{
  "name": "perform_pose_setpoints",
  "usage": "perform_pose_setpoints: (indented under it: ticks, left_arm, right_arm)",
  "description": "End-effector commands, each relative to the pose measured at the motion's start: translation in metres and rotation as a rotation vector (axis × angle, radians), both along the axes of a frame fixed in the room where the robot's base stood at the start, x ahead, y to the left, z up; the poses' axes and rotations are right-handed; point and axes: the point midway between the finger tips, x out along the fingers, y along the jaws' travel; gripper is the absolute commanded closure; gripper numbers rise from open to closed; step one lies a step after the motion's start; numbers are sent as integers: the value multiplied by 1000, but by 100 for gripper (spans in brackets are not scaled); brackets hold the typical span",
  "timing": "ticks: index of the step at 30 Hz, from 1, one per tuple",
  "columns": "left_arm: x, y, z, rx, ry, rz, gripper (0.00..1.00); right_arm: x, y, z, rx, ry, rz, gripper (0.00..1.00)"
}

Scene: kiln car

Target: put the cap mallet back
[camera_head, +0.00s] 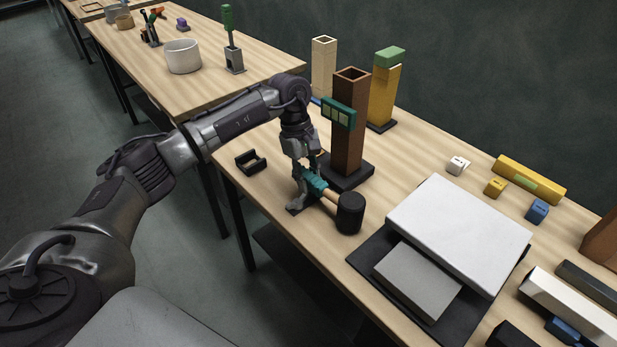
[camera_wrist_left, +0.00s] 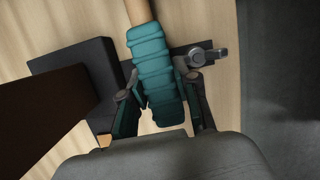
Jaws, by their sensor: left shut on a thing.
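The cap mallet has a black cylindrical head (camera_head: 350,213), a short wooden shaft and a ribbed teal grip (camera_head: 314,184). My left gripper (camera_head: 307,182) is shut on the teal grip, low over the table near its front edge. The head points toward the lower right. In the left wrist view the teal grip (camera_wrist_left: 155,75) lies between my two fingers (camera_wrist_left: 160,103), with the shaft leading up out of the picture. A dark flat piece (camera_head: 296,208) lies beneath the gripper, partly hidden. I cannot tell whether the mallet touches the table. My right gripper is not in view.
A brown square tower (camera_head: 349,120) on a black base stands close behind the mallet. A small black open cradle (camera_head: 251,162) sits to the left. A white slab (camera_head: 460,230) and grey block (camera_head: 417,280) lie on a black mat to the right. Small blocks lie beyond.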

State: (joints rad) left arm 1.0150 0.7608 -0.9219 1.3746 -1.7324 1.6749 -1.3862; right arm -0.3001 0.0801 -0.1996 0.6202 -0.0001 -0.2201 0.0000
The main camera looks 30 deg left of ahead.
Motion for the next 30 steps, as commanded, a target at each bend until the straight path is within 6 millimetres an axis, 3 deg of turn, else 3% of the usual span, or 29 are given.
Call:
perform_pose_setpoints:
  ticks: [6,7,12,30]
  left_arm:
    - [0,0,1,-2,-2,1,100]
    - [0,0,1,-2,-2,1,68]
    - [0,0,0,-1,-1,0,40]
    - [0,0,0,0,0,0,40]
  right_arm:
    - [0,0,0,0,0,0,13]
    - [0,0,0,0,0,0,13]
    - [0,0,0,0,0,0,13]
    - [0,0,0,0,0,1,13]
